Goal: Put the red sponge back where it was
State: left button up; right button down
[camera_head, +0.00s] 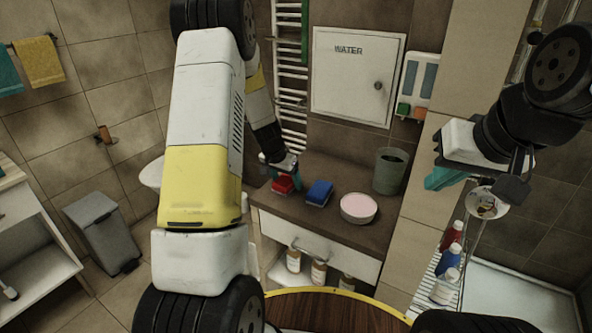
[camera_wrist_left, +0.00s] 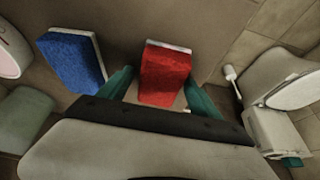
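The red sponge (camera_head: 283,184) lies on the brown counter near its left end, beside the blue sponge (camera_head: 319,193). In the left wrist view the red sponge (camera_wrist_left: 165,75) shows between the two teal fingers of my left gripper (camera_wrist_left: 160,80). The fingers are apart, with a gap visible on the blue sponge's side, so the gripper is open around it. In the head view my left gripper (camera_head: 285,168) reaches down at the red sponge and partly hides it. My right gripper (camera_head: 443,178) hangs empty at the right, its finger opening unclear.
A round pink-topped dish (camera_head: 358,208) and a grey-green cup (camera_head: 390,171) stand on the counter (camera_head: 345,235) to the right. The blue sponge also shows in the left wrist view (camera_wrist_left: 72,60). A toilet (camera_wrist_left: 280,80) is beside the counter. Bottles (camera_head: 447,262) stand on a rack at right.

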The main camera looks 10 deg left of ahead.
pick_arm(q)
jog(key=shift+s+r, duration=0.1)
jog(key=shift+r, duration=0.45)
jog(key=s+d+v, duration=0.2)
jog(key=d+v, duration=0.1)
jog(key=v, duration=1.7)
jog(key=s+d+r+n, duration=0.1)
jog(key=s+r, duration=0.1)
jog(key=s, duration=0.5)
jog(key=s+d+r+n+t, duration=0.1)
jog(key=s+d+r, duration=0.1)
jog(key=s, duration=0.6)
jog(key=s+d+r+n, duration=0.1)
jog(key=s+r, duration=0.3)
jog(key=s, duration=0.4)
jog(key=shift+d+r+t+h, duration=0.15)
jog(key=shift+d+t+h, duration=0.15)
jog(key=shift+t, duration=0.1)
jog(key=shift+s, duration=0.1)
jog(key=shift+c, duration=0.2)
